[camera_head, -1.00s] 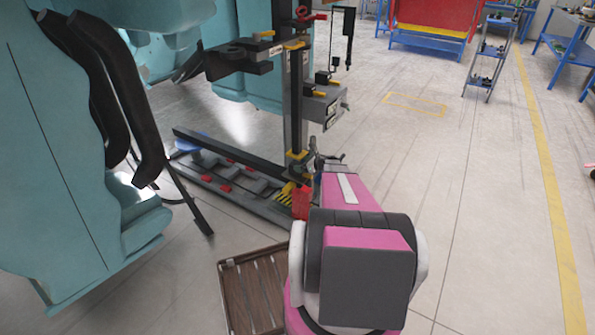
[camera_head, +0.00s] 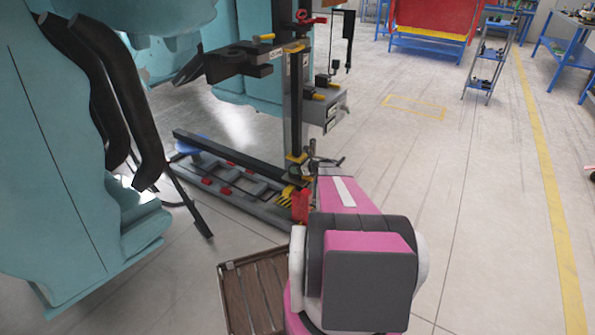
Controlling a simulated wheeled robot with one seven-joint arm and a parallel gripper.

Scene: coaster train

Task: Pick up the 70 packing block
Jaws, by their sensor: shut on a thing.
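My arm shows as a pink link and a dark grey joint at the bottom centre right of the head view. Its gripper cannot be made out; it appears hidden by the arm or the stand's dark parts. No block marked 70 can be read. A red piece (camera_head: 300,206) stands just left of the pink link, at the near end of the stand's base. Several small red pieces (camera_head: 224,191) lie on that low base. I cannot tell whether any of these is the packing block.
A dark stand (camera_head: 293,110) with clamps and yellow parts rises from a long low base (camera_head: 263,207). Large teal bodies (camera_head: 50,180) fill the left. A brown slatted tray (camera_head: 232,300) lies low, left of my arm. Clear floor (camera_head: 480,210) extends to the right, with blue tables behind.

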